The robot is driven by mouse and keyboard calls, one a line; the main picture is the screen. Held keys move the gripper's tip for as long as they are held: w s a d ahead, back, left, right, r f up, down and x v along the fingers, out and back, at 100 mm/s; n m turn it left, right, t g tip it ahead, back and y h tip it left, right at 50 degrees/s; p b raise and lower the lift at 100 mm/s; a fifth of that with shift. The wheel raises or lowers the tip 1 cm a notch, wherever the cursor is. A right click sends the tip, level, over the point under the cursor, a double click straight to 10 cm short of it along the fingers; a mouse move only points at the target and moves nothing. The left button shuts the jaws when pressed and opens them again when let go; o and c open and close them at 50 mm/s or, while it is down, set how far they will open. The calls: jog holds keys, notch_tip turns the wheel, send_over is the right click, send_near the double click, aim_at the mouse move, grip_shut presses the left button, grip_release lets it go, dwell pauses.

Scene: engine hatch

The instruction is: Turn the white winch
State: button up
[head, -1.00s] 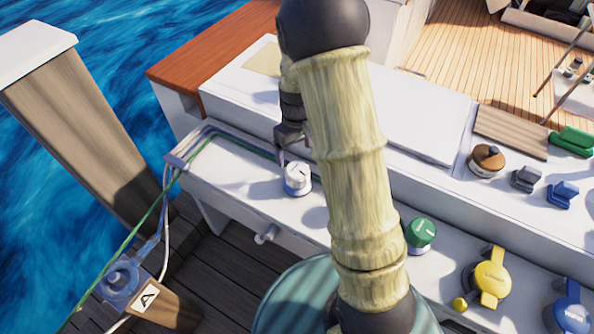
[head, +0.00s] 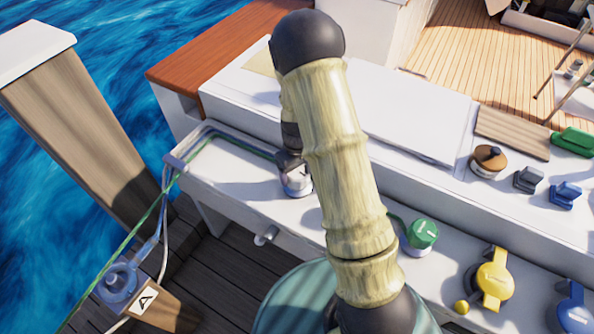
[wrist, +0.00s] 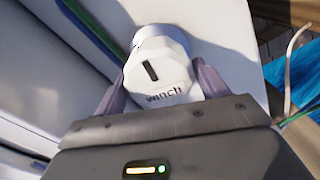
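The white winch (wrist: 160,72) is a faceted knob marked "winch", with a dark line on its top. In the wrist view it sits between the two dark fingers of my gripper (wrist: 157,76), one on each side. The fingers look open, with narrow gaps at the knob's sides; I cannot tell whether either touches it. In the head view the winch (head: 297,184) stands on the white ledge, its upper part hidden by my gripper (head: 289,162), which is down at it from above.
A green knob (head: 422,235), a yellow knob (head: 493,279) and a blue one (head: 572,314) stand to the right on the ledge. A blue winch drum (head: 118,284) with ropes is at lower left. A wooden post (head: 80,130) rises at left.

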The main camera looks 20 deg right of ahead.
jog(key=c, duration=0.6)
jog(key=shift+m, duration=0.4)
jog(key=m+p, duration=0.2)
jog(key=m, duration=0.2)
jog(key=shift+r+p, duration=0.15)
jog(key=shift+p, duration=0.15)
jog(key=shift+d+m+p, duration=0.15)
jog(key=shift+m+p, duration=0.55)
jog(key=shift+m, duration=1.1)
jog(key=o, duration=1)
